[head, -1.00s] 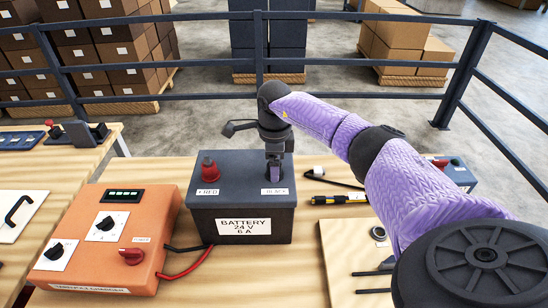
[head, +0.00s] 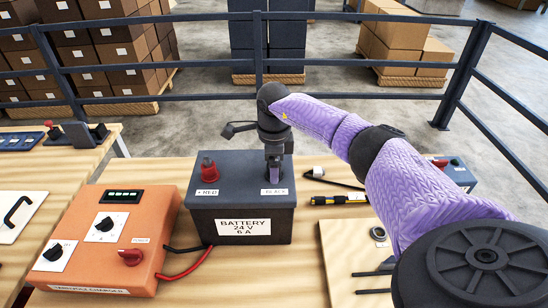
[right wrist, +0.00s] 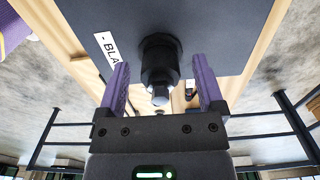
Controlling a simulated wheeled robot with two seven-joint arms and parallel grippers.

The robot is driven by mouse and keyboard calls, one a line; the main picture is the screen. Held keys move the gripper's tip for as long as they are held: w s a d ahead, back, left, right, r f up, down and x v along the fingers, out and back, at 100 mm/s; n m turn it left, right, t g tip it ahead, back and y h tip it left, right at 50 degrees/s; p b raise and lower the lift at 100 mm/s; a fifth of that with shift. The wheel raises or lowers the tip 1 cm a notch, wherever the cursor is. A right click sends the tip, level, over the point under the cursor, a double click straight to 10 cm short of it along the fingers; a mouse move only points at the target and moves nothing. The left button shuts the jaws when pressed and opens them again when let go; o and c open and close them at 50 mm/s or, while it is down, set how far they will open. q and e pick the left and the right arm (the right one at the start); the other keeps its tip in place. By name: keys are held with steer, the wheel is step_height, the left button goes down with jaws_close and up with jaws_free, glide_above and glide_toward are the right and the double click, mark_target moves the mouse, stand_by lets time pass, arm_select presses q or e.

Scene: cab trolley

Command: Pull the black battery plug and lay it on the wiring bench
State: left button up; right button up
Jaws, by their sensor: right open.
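The dark grey battery (head: 241,228), labelled 24 V, stands on the wooden bench (head: 150,175). A red plug (head: 209,170) stands upright on its top at the left, by a red label. My right gripper (head: 274,178) points down over the right of the battery top, at the black label (head: 274,191). In the right wrist view, the black plug (right wrist: 160,60) sits on the battery top, between the two purple fingers (right wrist: 160,85). The fingers are apart, with a gap on each side of it. In the head view the gripper mostly hides this plug. My left gripper is out of view.
An orange charger box (head: 108,245) with knobs stands left of the battery, red and black cables between them. A yellow-black tool (head: 340,199) and a pale board (head: 345,255) lie to the right. Another bench (head: 50,165) is at far left. A dark railing (head: 200,93) runs behind.

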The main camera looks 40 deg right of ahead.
steer(key=c, duration=0.6)
jaws_close()
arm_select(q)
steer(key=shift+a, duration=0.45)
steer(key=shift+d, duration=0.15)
